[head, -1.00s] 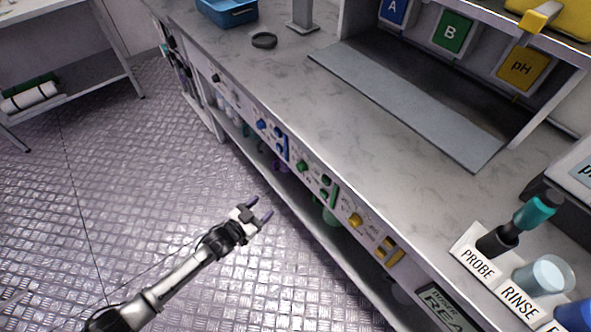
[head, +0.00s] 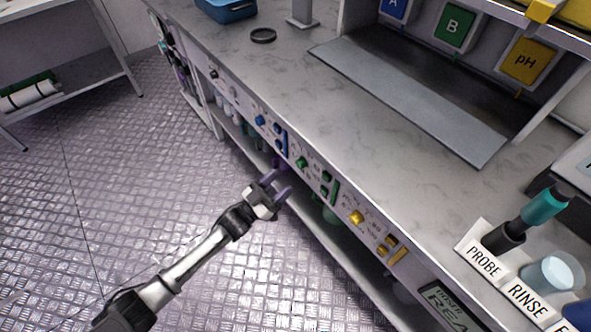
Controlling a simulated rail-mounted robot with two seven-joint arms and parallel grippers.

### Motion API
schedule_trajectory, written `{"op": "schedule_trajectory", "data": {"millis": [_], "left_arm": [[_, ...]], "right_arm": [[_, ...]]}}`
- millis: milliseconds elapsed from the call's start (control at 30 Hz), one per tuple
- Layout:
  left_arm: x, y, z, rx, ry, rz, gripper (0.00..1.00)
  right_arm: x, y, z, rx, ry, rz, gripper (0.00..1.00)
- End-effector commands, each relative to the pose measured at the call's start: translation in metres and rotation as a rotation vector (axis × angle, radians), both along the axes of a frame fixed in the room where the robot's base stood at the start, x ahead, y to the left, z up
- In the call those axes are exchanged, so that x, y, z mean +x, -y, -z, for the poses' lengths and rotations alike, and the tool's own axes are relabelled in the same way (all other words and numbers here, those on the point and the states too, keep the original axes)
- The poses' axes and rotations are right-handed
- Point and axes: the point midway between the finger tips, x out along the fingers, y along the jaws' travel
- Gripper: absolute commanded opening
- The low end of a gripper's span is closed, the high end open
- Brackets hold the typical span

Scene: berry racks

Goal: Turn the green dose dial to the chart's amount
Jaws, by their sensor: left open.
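The green dose dial (head: 302,163) sits on the front panel (head: 340,191) of the bench, between the blue dial (head: 260,120) and the yellow dial (head: 356,217). Printed marks ring the dial, but its pointer setting is too small to read. My left gripper (head: 279,184) is open and empty, in front of the panel, just below and left of the green dial in the picture, and apart from it. No dose chart can be made out. My right gripper is not in view.
The bench top (head: 330,110) lies above the panel. A probe (head: 528,218) and a rinse cup (head: 553,272) stand at the right. A blue bin (head: 228,8) and a black ring (head: 263,35) are at the back. The floor (head: 150,180) at left is clear.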

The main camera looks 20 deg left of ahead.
Motion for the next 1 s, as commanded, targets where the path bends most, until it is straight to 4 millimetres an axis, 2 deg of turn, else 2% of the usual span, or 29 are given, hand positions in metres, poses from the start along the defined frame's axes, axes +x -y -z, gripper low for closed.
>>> {"op": "schedule_trajectory", "data": {"millis": [200,400,900,1000], "left_arm": [[0.029,0.017,-0.013,-0.001,0.002,0.001,0.59],[0.046,0.027,-0.021,-0.001,0.001,0.0,0.59],[0.053,0.032,-0.026,0.001,-0.001,0.0,0.59],[0.053,0.032,-0.026,0.001,-0.001,0.0,0.5]], "right_arm": [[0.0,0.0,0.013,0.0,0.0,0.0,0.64],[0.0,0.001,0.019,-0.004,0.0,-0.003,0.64],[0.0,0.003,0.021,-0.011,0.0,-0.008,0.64],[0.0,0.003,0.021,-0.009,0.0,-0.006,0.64]]}}
